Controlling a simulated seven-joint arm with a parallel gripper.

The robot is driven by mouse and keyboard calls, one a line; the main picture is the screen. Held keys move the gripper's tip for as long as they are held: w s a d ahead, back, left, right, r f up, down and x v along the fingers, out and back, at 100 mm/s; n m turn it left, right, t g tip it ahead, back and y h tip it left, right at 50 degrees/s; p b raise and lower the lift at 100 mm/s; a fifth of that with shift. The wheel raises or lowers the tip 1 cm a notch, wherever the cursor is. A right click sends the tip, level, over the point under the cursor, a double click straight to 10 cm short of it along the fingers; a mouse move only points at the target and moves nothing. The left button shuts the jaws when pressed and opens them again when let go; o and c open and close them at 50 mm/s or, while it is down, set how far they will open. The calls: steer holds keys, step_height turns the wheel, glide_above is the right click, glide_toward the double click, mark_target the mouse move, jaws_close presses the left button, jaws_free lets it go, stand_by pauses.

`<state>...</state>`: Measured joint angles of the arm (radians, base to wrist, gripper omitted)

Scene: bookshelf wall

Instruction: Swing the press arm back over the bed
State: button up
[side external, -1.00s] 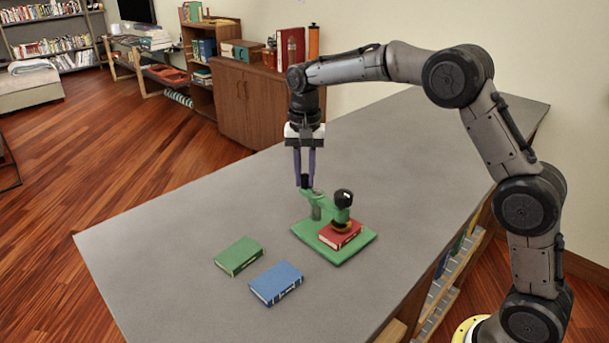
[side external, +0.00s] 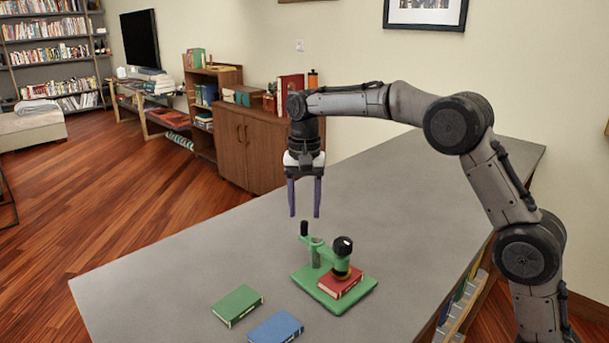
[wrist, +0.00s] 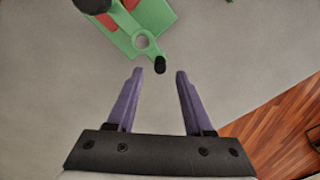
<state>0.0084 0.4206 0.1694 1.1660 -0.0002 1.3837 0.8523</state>
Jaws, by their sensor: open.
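The press stands on the grey table with its green base (side external: 303,281) flat. A green post (side external: 316,252) carries the green press arm (side external: 326,253). The arm's black-topped head (side external: 342,246) is over the red book (side external: 343,285) on the bed; whether it touches the book I cannot tell. The arm's other end has an upright black handle (side external: 304,228), which also shows in the wrist view (wrist: 160,65). My gripper (side external: 305,216) is open and empty, its purple fingers just above the handle. In the wrist view the fingertips (wrist: 159,72) are apart, with the handle between them in the picture.
A green book (side external: 237,305) and a blue book (side external: 276,328) lie on the table (side external: 190,255) left of and in front of the press. The table behind the press is clear. A wooden cabinet (side external: 245,150) with books on top stands beyond the table.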

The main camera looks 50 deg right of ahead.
step_height(320, 180, up, 10)
steer(key=shift+f, duration=0.15)
stand_by(0.5)
steer(key=s+r+t, duration=0.2)
steer(key=s+r, duration=0.5)
steer(key=r, duration=0.1)
steer(key=s+n+t, duration=0.1)
steer(key=s+n, duration=0.1)
steer(key=s, duration=1)
steer(key=s+f+n+t, duration=0.2)
steer(key=s+f+n, duration=0.5)
steer(key=s+f, duration=0.7)
step_height(320, 180, down, 3)
steer(key=shift+a+r+n+t, duration=0.2)
steer(key=shift+n+t, duration=0.1)
steer(key=shift+n, duration=0.1)
